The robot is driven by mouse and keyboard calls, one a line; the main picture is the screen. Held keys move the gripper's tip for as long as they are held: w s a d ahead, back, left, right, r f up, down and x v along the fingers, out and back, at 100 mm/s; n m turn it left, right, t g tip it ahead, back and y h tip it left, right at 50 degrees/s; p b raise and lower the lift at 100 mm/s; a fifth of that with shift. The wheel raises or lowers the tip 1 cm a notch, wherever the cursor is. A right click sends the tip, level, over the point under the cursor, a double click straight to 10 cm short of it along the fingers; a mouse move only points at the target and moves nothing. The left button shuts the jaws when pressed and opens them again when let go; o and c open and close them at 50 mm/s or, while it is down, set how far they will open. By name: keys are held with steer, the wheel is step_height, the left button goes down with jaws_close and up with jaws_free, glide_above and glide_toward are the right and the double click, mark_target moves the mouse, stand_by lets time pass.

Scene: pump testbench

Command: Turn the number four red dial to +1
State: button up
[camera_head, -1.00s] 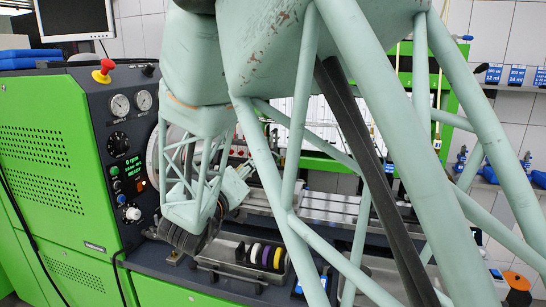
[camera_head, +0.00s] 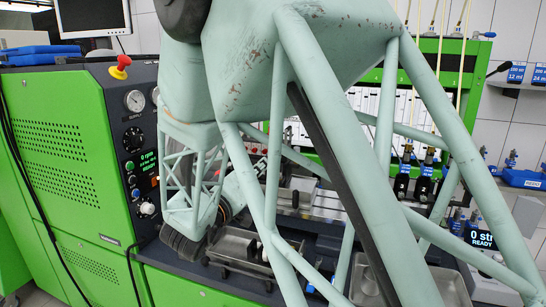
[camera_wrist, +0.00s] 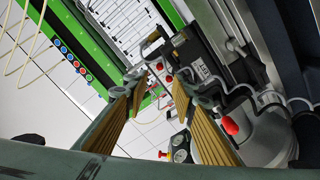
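Several small red knobs show in the wrist view: one red knob (camera_wrist: 168,78) in the gap near the fingertips, a larger one (camera_wrist: 230,125) right of the right finger, and another (camera_wrist: 163,154) low between the fingers. I cannot read numbers or scale marks, so I cannot tell which is the number four dial. My gripper (camera_wrist: 160,83) is open, its two fingers with ribbed tan pads apart and nothing held between them.
A green cabinet (camera_head: 62,150) with a dark control panel and red stop button (camera_head: 120,67) stands left. A display reading READY (camera_head: 481,232) is at the right. Metal trays (camera_head: 242,250) lie on the bench. Dark fixtures and a cable crowd the right of the wrist view.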

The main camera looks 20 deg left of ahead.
steer(key=w+b, duration=0.2)
steer(key=w, duration=1.1)
steer(key=shift+d+b, duration=0.15)
steer(key=shift+b, duration=0.2)
steer(key=shift+w, duration=0.1)
jaws_close()
steer(key=shift+m, duration=0.5)
steer(key=m, duration=0.7)
steer(key=shift+m, duration=0.3)
stand_by(0.4)
